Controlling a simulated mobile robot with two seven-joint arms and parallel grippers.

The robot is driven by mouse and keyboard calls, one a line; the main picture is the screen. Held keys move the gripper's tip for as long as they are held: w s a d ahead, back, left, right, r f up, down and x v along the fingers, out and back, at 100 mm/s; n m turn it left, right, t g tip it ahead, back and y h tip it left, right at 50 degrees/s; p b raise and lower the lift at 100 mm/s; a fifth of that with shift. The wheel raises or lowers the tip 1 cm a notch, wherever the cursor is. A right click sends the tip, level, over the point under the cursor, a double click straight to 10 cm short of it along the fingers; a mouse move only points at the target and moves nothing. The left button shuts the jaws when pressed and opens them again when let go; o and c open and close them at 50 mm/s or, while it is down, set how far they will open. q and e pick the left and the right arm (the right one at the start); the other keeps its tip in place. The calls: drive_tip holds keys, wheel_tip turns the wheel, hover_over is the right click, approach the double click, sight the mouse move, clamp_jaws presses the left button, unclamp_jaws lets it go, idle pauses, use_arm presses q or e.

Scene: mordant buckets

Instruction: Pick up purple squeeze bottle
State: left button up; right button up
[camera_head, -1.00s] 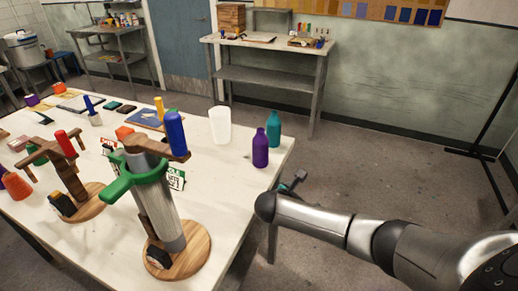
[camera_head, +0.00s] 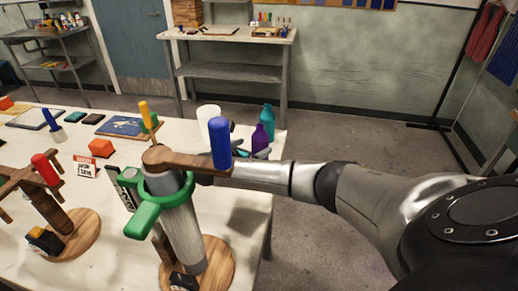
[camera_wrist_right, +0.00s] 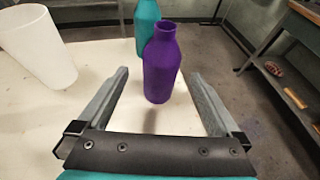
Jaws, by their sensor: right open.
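The purple squeeze bottle (camera_wrist_right: 161,68) stands upright on the white table in the right wrist view, ahead of and between the two fingers. In the head view the purple squeeze bottle (camera_head: 260,138) stands near the table's far right corner, its lower part hidden by my gripper and the blue-topped stand. My right gripper (camera_wrist_right: 161,88) is open and empty, its fingers spread to the left and right of the bottle's near side. In the head view my right gripper (camera_head: 240,151) is mostly hidden behind the blue cylinder. My left gripper is not in view.
A teal bottle (camera_wrist_right: 146,22) stands just behind the purple one. A white cup (camera_wrist_right: 38,45) stands to the left. A stand with a green clamp (camera_head: 160,205) and blue cylinder (camera_head: 220,143) rises in front of my right arm. Table edge (camera_head: 271,205) is close.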

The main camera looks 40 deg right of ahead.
sight(256, 147)
drive_tip(key=shift+f+b+x, duration=0.15)
drive_tip(key=shift+b+x, duration=0.3)
drive_tip(key=shift+x, duration=1.05)
drive_tip(key=shift+f+b+x, duration=0.1)
drive_tip(key=shift+b+x, duration=0.3)
drive_tip(key=shift+x, duration=1.1)
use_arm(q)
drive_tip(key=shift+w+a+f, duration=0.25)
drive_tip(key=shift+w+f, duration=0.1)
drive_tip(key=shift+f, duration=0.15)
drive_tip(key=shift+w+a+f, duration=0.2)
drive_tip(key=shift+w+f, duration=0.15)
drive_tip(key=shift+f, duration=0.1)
use_arm(e)
drive_tip(key=shift+s, duration=0.15)
drive_tip(key=shift+c, duration=0.2)
drive_tip(key=shift+a, duration=0.1)
clamp_jaws()
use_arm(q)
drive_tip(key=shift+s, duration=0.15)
